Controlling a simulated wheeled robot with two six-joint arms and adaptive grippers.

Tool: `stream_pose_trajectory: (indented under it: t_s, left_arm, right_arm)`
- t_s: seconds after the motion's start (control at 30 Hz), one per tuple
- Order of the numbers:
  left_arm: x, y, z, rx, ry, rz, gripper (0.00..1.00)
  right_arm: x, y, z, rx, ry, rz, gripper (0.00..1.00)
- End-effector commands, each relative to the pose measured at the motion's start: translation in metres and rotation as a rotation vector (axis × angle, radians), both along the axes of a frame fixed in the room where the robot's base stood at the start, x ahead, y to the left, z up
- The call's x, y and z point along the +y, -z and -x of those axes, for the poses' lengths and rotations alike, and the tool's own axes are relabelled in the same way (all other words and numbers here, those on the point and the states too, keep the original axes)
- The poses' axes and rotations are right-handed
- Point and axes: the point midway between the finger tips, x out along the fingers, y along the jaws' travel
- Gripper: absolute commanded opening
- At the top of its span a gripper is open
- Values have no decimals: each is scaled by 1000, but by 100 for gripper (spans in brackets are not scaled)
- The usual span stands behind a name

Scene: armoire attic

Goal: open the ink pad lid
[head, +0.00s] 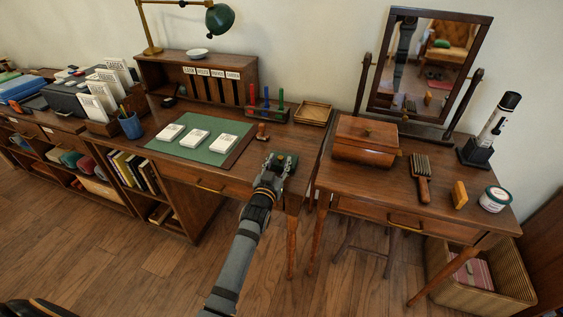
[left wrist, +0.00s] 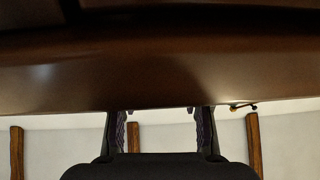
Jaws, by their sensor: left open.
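A small dark green ink pad (head: 290,160) sits near the front right corner of the writing desk (head: 258,150). My left gripper (head: 275,161) is open at the desk's front edge, right beside the pad and partly overlapping it. I cannot tell whether its fingers touch the pad, nor whether the lid is up or down. In the left wrist view my two fingers (left wrist: 160,122) are apart with nothing visible between them, below a brown wooden surface. The pad cannot be made out there. My right gripper is not in view.
A wooden stamp (head: 263,131) stands just behind the pad. A green mat (head: 203,152) with white cards lies to the left, and a rack of coloured stamps (head: 266,112) stands behind. The dressing table (head: 392,180) with a wooden box (head: 366,140) is to the right, across a narrow gap.

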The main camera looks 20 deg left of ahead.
Motion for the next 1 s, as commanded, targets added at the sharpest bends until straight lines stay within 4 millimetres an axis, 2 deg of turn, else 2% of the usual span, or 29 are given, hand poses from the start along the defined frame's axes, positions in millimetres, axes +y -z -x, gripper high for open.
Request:
stream_pose_trajectory:
  t_s: [0.1,0.2,0.47,0.77,1.0]
  left_arm:
    - [0,1,-16,-1,0,-2,41]
    - [1,1,-22,0,0,0,41]
    - [1,0,-23,1,0,-1,41]
    - [1,0,-23,1,0,-1,2]
    - [0,1,-23,1,0,0,0]
  right_arm:
    - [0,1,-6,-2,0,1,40]
    - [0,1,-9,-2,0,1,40]
    - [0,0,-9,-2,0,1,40]
    - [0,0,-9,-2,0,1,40]
    - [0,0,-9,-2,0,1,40]
